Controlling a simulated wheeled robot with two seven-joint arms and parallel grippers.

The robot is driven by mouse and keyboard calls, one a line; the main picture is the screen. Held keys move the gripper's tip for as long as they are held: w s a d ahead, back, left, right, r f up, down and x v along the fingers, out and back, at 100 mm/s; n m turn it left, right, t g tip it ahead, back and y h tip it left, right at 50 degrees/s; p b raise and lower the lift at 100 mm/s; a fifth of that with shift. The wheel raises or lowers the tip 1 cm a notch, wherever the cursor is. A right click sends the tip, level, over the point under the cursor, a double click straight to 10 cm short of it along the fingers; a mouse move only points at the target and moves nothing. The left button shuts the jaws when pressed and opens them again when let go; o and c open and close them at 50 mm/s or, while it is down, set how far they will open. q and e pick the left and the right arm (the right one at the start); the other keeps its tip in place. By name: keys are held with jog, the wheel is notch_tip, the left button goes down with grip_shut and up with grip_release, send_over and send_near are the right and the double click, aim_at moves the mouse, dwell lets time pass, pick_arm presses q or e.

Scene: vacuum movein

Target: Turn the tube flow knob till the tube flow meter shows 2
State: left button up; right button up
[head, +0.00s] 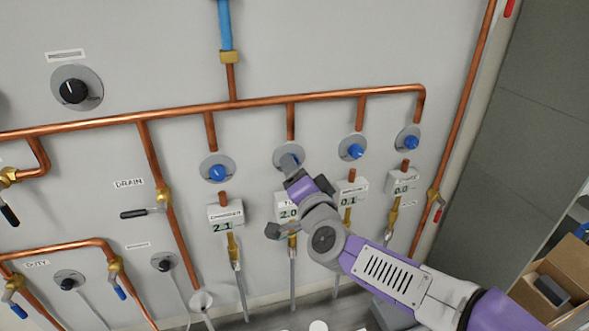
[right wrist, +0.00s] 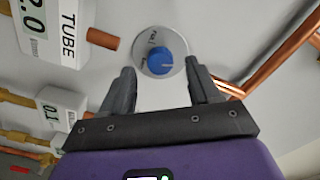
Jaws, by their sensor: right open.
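The tube flow knob is a blue knob on a round silver plate. It shows in the right wrist view (right wrist: 158,62) and is partly hidden behind my gripper in the head view (head: 289,160). The white tube flow meter (head: 284,208) below it reads 2.0 and is partly covered by my arm. In the right wrist view the TUBE label and the end of that reading show on the meter (right wrist: 50,25). My right gripper (right wrist: 158,85) is open, with one finger to each side of the knob and a visible gap on both sides. My left gripper is not in view.
Other blue knobs (head: 217,171) (head: 353,148) (head: 408,140) sit on the same wall. Their meters (head: 226,214) (head: 352,192) (head: 402,182) read 2.1, 0.1 and 0.0. Copper pipes (head: 330,98) run above. A cardboard box (head: 560,275) stands at right.

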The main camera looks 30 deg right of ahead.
jog(key=shift+v, duration=2.8)
jog(key=shift+d, duration=0.1)
